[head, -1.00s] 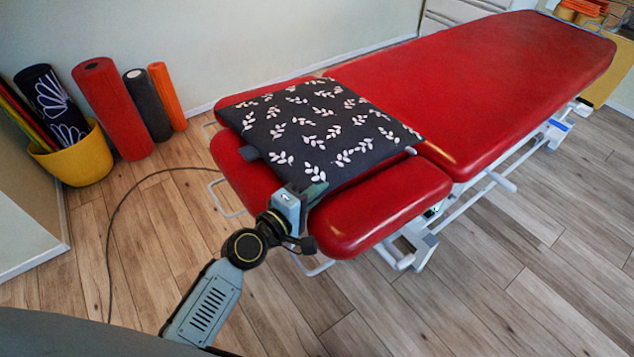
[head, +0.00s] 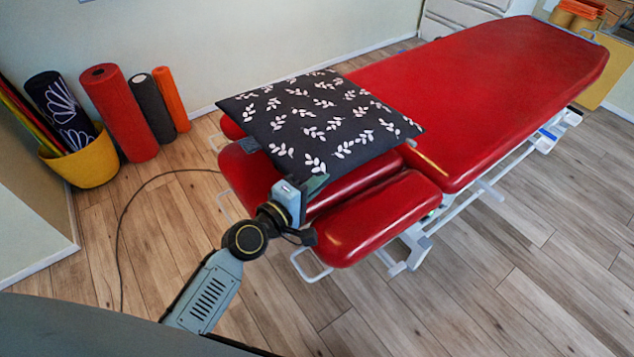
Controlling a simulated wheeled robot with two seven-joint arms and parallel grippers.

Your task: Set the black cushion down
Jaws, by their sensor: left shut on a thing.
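The black cushion (head: 318,118) has a white leaf pattern. It is over the head end of the red treatment table (head: 490,90), with the table's padded head sections showing below its near edge. My left gripper (head: 306,188) is shut on the cushion's near edge; its fingertips are partly hidden there. The cushion looks raised above the padding, at least along its near side. Whether its far edge touches the table I cannot tell. My right gripper is not in view.
A yellow pot (head: 84,163) with rolled mats stands at the left wall, beside a red roller (head: 119,112), a dark roller (head: 151,107) and an orange roller (head: 172,99). A cable (head: 120,235) lies on the wooden floor. The table's far length is bare.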

